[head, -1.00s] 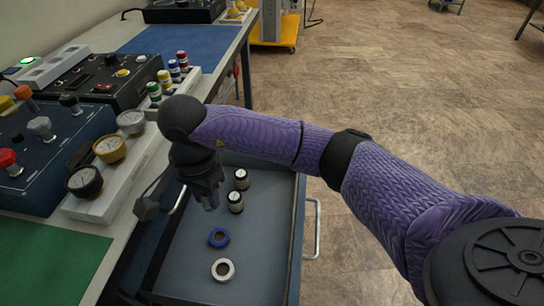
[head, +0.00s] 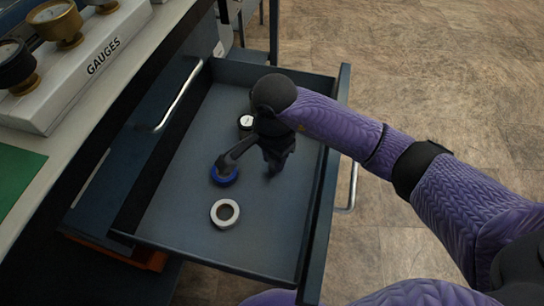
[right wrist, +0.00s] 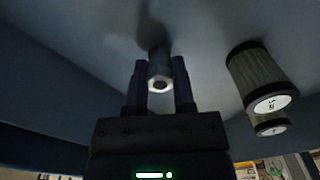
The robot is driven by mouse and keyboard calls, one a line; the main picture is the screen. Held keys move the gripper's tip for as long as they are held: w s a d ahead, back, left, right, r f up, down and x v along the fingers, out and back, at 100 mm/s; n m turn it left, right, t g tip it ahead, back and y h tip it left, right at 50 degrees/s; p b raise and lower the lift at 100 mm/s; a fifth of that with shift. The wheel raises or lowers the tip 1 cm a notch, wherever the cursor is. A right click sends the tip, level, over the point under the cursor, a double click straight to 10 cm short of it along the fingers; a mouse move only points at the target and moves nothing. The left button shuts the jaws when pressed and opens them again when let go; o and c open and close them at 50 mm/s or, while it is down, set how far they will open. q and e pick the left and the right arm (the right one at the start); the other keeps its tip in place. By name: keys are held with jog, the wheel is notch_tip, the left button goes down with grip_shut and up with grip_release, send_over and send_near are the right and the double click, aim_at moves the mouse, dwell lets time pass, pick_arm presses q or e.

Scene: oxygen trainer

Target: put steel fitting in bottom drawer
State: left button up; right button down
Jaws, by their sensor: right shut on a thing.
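My right gripper (head: 272,170) is down inside the open drawer (head: 190,235), right of its middle. In the right wrist view, its two fingers (right wrist: 159,95) are shut on the steel fitting (right wrist: 158,72), a shiny hex-ended piece. The fitting points at the drawer floor; I cannot tell whether it touches. In the head view the fitting is hidden by the gripper. The drawer is pulled out below a closed drawer front with a long handle (head: 180,95). My left gripper is not in view.
The bench with gauges (head: 90,60) overhangs at left.

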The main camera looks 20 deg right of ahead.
jog(key=shift+c, duration=2.3)
grip_release()
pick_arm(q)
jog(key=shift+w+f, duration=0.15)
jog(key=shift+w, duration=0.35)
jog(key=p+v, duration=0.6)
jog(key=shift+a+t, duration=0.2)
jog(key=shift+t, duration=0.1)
pick_arm(e)
notch_tip(320, 180, up, 12)
jog(key=shift+r, duration=0.15)
